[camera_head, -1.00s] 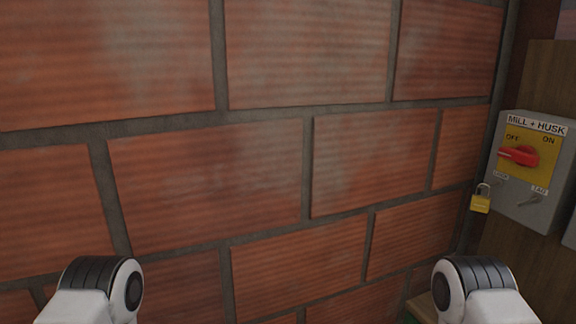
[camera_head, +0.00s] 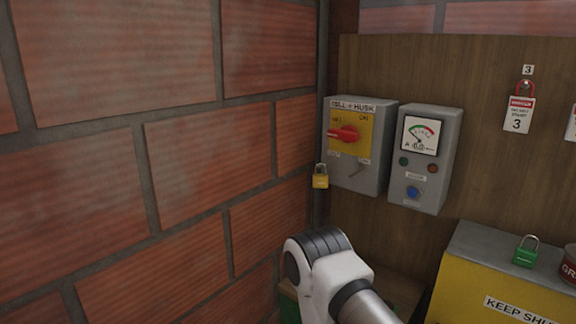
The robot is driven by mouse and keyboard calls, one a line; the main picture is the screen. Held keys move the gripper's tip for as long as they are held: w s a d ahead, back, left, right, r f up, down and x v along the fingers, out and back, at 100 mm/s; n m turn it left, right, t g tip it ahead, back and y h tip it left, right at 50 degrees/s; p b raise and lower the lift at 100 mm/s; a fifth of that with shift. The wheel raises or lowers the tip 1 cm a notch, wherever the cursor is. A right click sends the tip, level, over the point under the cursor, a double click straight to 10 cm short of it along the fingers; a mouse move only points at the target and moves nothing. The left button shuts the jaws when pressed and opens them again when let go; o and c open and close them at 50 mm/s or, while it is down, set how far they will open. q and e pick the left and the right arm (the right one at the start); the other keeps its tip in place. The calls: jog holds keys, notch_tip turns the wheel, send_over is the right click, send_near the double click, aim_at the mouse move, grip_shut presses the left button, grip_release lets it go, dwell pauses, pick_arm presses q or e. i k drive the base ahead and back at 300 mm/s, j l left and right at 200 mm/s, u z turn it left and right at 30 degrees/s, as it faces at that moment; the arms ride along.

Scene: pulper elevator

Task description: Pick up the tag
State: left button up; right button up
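Another white tag (camera_head: 571,124) is cut off by the right edge. One of my arms shows at the bottom centre, but no gripper fingers are in view.
A grey switch box (camera_head: 358,143) with a red knob and a grey meter box (camera_head: 423,160) are on the board. A yellow padlock (camera_head: 320,177) hangs left of them. A green padlock (camera_head: 526,251) sits on a yellow-fronted box (camera_head: 490,285). A brick wall (camera_head: 190,180) fills the left.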

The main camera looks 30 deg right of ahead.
aim_at(520, 110)
jog(key=z, duration=2.05)
